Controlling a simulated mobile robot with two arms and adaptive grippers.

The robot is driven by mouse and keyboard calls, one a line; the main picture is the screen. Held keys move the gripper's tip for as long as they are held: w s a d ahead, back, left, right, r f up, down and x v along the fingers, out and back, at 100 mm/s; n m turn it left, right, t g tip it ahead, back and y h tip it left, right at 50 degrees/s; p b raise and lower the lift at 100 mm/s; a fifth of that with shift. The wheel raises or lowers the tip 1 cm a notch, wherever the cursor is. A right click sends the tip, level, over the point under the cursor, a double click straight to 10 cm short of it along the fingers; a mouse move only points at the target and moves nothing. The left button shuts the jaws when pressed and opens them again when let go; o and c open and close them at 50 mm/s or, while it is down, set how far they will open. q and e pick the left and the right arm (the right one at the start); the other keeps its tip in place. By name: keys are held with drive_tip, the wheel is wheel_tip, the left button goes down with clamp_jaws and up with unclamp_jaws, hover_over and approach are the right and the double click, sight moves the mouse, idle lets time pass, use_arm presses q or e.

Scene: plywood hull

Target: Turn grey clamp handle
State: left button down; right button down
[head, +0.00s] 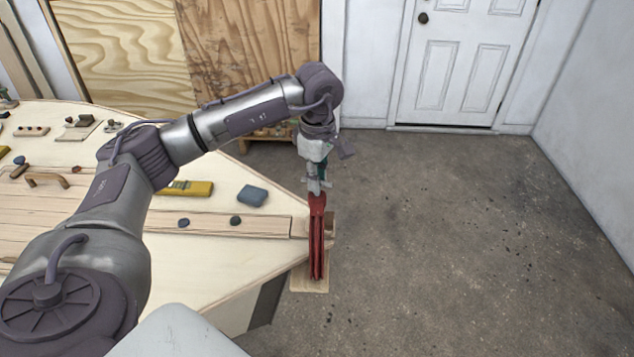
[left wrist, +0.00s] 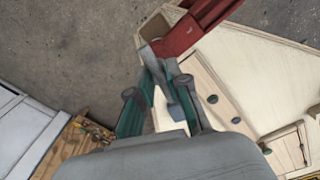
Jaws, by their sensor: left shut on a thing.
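The red clamp (head: 317,240) hangs upright at the pointed end of the plywood hull (head: 230,268), and its red body also shows at the top of the left wrist view (left wrist: 198,28). My left gripper (head: 317,180) comes down from above onto the top of the clamp. In the left wrist view its teal-sided fingers (left wrist: 166,66) are shut around the grey clamp handle (left wrist: 174,100). The fingers hide part of the handle. My right gripper is not in view.
A blue block (head: 252,195), a yellow tool (head: 188,188) and two dark knobs lie on the hull to the left. A wooden strip (head: 215,223) runs towards the clamp. Open concrete floor (head: 470,230) lies to the right, with a white door (head: 460,65) behind.

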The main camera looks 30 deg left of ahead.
use_arm(q)
drive_tip(key=m+b, duration=0.2)
drive_tip(key=m, duration=0.4)
drive_tip(key=shift+m, duration=0.3)
drive_tip(key=m+b, duration=0.1)
drive_tip(key=m, duration=0.4)
idle(0.4)
drive_tip(key=c, duration=1)
unclamp_jaws()
wheel_tip(320, 180, up, 12)
drive_tip(key=shift+s+d+r, duration=0.1)
